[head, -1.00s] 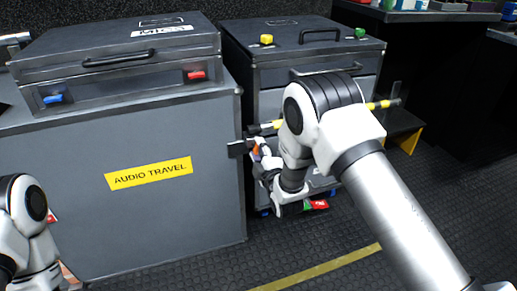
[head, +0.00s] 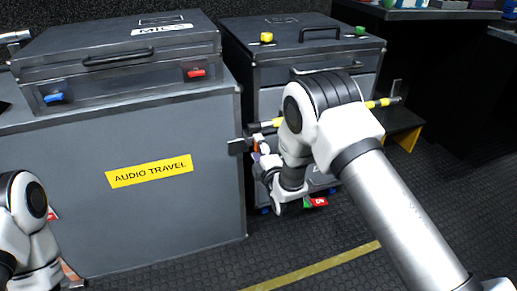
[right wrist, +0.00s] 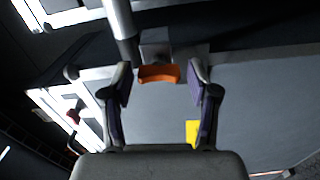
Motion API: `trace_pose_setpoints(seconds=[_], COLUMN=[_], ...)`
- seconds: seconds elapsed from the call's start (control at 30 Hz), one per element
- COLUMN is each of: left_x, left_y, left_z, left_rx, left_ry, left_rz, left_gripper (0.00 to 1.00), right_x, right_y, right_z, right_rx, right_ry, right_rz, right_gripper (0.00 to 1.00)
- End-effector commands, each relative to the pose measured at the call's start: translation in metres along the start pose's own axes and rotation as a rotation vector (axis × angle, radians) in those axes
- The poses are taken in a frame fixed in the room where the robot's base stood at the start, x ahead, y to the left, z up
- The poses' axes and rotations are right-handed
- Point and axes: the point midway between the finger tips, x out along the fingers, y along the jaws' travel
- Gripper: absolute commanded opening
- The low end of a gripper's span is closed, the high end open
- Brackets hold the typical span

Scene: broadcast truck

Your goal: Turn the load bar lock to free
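The load bar (head: 383,103), dark with yellow bands, runs across in front of the drawer case, partly hidden by my right arm. In the right wrist view it shows as a grey tube (right wrist: 120,18). The orange lock lever (right wrist: 158,74) sits by the end of the bar, at a grey bracket. My right gripper (right wrist: 160,86) is open, with one finger on each side of the lever and a visible gap to each. In the head view, my right gripper (head: 262,160) is small and mostly hidden by its wrist. My left arm shows at the lower left, but its gripper cannot be made out.
A large grey case labelled AUDIO TRAVEL (head: 215,190) stands left of the bar's end, with a smaller lidded case (head: 120,72) on it. The grey drawer case (head: 285,75) stands behind my right arm.

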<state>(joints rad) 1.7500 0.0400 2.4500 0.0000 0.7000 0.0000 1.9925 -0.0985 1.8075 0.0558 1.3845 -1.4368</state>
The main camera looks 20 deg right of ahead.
Motion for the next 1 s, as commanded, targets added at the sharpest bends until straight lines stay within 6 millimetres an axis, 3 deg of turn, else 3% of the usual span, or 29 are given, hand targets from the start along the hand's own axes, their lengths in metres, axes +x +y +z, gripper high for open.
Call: trace_pose_setpoints(seconds=[0.37, 0.47, 0.8, 1.0], left_x=[0.0, 0.0, 0.0, 0.0], left_y=[0.0, 0.0, 0.0, 0.0], left_z=[0.0, 0.0, 0.0, 0.0], left_rx=[0.0, 0.0, 0.0, 0.0], left_ry=[0.0, 0.0, 0.0, 0.0], left_rz=[0.0, 0.0, 0.0, 0.0], left_gripper=[0.4, 0.4, 0.4, 0.4], right_x=[-0.005, -0.021, -0.103, -0.12], right_y=[0.0, -0.001, -0.001, 0.0], right_z=[0.0, 0.0, 0.0, 0.0], right_rx=[0.0, 0.0, 0.0, 0.0], right_ry=[0.0, 0.0, -0.001, 0.0], right_rz=[0.0, -0.003, -0.004, -0.001], right_gripper=[0.69, 0.69, 0.69, 0.69])
